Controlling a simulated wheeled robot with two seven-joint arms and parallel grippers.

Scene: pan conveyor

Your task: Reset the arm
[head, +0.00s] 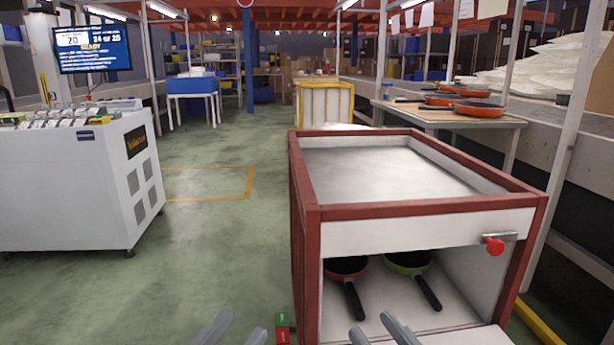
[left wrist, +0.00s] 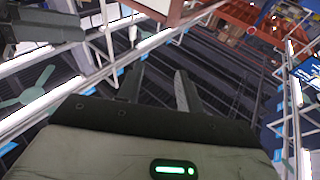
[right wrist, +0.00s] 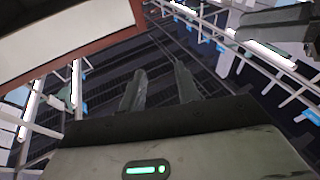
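My left gripper (head: 240,326) shows at the bottom edge of the head view, left of the red-framed cart. Its two fingers stand apart with nothing between them, as the left wrist view also shows (left wrist: 157,85). My right gripper (head: 372,325) is at the bottom edge in front of the cart's open lower compartment. Its fingers are also apart and empty in the right wrist view (right wrist: 160,82). Both wrist cameras look up toward the ceiling. Most of both arms is out of the head view.
The red-framed cart (head: 427,235) stands close ahead, its top tray bare. Below lie a red pan (head: 346,267) and a green pan (head: 408,262). Orange pans (head: 479,110) sit on a table (head: 430,115) at back right.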

